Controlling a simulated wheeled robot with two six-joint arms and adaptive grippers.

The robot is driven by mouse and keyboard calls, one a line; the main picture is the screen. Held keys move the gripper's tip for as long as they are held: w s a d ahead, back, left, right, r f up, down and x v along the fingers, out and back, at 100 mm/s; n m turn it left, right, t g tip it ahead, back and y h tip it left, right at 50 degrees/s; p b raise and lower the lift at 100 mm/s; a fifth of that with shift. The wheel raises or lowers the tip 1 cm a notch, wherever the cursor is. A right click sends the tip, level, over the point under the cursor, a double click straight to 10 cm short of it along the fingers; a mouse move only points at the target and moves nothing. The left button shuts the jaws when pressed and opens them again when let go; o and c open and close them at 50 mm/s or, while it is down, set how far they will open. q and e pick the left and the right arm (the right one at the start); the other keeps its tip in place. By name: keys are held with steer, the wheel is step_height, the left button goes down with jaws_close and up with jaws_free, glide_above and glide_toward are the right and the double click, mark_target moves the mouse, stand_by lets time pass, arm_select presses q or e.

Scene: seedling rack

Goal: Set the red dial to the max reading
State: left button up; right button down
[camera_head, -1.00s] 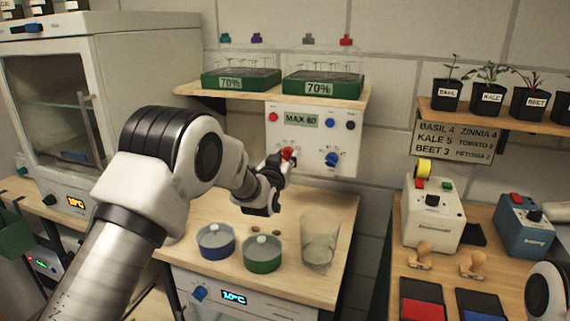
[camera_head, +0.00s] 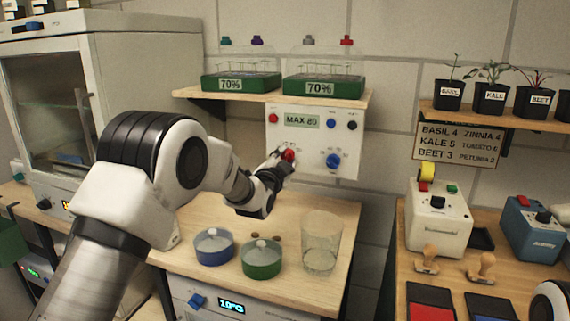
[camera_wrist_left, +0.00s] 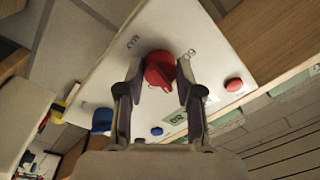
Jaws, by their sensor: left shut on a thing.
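The red dial (camera_head: 288,155) is on the white wall panel (camera_head: 345,150) under the shelf. My left gripper (camera_head: 276,168) is at the dial, its tip against the panel's left part. In the left wrist view the red dial (camera_wrist_left: 160,69) sits between the two fingertips of my left gripper (camera_wrist_left: 160,88), which is shut on it. Markings beside the dial include "MAX" and a number I cannot read surely. The dial's exact reading is unclear. A display on the panel (camera_head: 302,121) reads "MAX 80". My right gripper is not in view.
The panel also has a blue dial (camera_head: 333,161), a red button (camera_head: 273,118), a blue button (camera_head: 331,123) and a black one (camera_head: 352,125). A blue dish (camera_head: 214,247), a green dish (camera_head: 262,260) and a clear beaker (camera_head: 320,245) stand below my arm.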

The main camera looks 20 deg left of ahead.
arm_select(q)
steer(key=shift+m, duration=0.5)
steer(key=o, duration=1.2)
steer(key=shift+c, duration=0.2)
steer(key=s, duration=1.2)
steer(key=shift+a+f, duration=0.15)
steer(key=shift+f, duration=0.3)
